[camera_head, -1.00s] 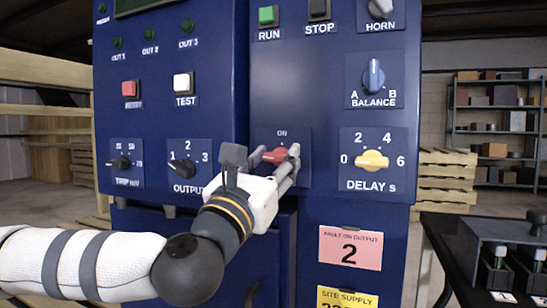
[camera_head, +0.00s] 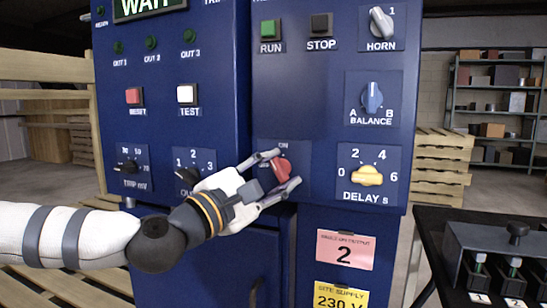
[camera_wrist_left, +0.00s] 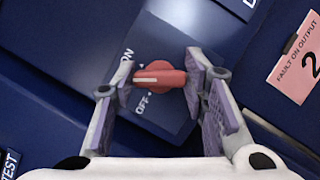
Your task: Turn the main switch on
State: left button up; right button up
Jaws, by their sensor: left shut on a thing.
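The red main switch knob (camera_head: 281,169) sits on a dark blue plate on the cabinet front, below the ON label. In the left wrist view the knob (camera_wrist_left: 159,77) lies between both fingers (camera_wrist_left: 158,80). Its white pointer line lies between the ON and OFF labels; its exact setting is unclear. My right gripper is not in view.
The yellow DELAY knob (camera_head: 367,175) and blue BALANCE knob (camera_head: 372,97) are right of the switch. A black table (camera_head: 432,236) with a grey device stands at the lower right.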

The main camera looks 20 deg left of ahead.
pick_arm(q)
jog(key=m+p, duration=0.2)
jog(key=r+m+g+p, duration=0.1)
jog(key=m+p, duration=0.1)
jog(key=shift+f+m+g+p, duration=0.1)
jog(key=shift+m+g+p, duration=0.5)
jog(key=shift+m+p, duration=0.4)
jog(key=shift+f, duration=0.15)
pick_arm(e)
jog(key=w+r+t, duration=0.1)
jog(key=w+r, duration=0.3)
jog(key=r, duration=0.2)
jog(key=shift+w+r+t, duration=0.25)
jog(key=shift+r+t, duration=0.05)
pick_arm(q)
jog(key=shift+f, duration=0.1)
jog(key=o, duration=1.2)
jog(key=shift+c, duration=0.2)
